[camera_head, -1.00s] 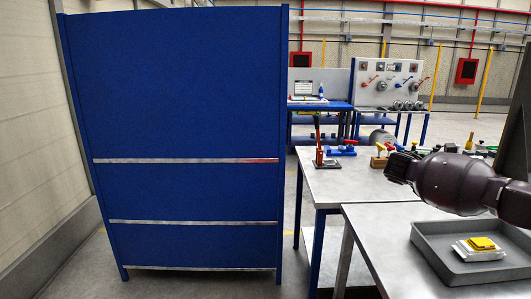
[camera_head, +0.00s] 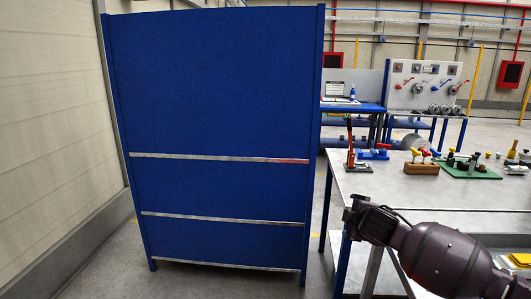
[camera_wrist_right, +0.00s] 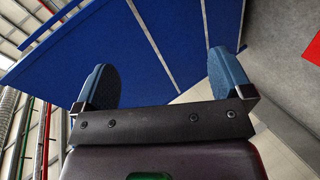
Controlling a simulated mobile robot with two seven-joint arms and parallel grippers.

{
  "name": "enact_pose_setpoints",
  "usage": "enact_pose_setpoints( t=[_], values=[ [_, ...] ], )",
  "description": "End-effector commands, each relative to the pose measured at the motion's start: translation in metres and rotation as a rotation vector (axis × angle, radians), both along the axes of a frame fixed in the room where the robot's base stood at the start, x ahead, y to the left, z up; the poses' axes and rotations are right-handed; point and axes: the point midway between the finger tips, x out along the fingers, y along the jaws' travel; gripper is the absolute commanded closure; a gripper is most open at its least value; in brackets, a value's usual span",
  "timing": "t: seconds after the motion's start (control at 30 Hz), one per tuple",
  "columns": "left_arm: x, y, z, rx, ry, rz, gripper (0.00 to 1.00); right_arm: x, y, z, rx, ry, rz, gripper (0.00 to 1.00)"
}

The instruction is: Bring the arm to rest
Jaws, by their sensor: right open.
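My right arm (camera_head: 430,250) comes in from the lower right in the head view and reaches past the front of the metal tables. Its wrist end is near the corner of the rear table, and its fingers are not clear there. In the right wrist view my right gripper (camera_wrist_right: 161,65) is open, with its two blue-grey fingers wide apart and nothing between them. A large blue panel (camera_wrist_right: 180,30) fills the background beyond the fingers. My left gripper is not in view. I see no jib hoist in these frames.
The tall blue panel (camera_head: 215,90) stands at left and centre. A metal table (camera_head: 400,188) holds a red-handled clamp (camera_head: 351,155), a wooden block (camera_head: 422,167) with coloured knobs and a green board (camera_head: 468,167). A yellow item (camera_head: 520,260) shows at lower right. Floor is clear between panel and table.

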Motion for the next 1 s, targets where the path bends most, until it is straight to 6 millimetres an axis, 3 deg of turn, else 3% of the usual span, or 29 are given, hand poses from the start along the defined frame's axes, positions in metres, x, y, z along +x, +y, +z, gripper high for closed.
enact_pose_setpoints(
  t=[0.1,0.2,0.4,0.67,1.0],
  values=[
    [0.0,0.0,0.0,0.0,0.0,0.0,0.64,-0.032,0.04,-0.029,0.215,-0.018,0.067,0.02],
    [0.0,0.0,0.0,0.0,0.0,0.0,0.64,-0.058,0.061,-0.045,0.375,-0.031,0.097,0.02],
    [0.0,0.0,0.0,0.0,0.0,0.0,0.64,-0.11,0.08,-0.071,0.654,-0.051,0.1,0.02],
    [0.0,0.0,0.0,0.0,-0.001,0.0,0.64,-0.175,0.07,-0.103,0.898,-0.075,0.012,0.02],
    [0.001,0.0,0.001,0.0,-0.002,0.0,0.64,-0.271,0.023,-0.163,1.043,-0.062,-0.235,0.02]
  ],
)
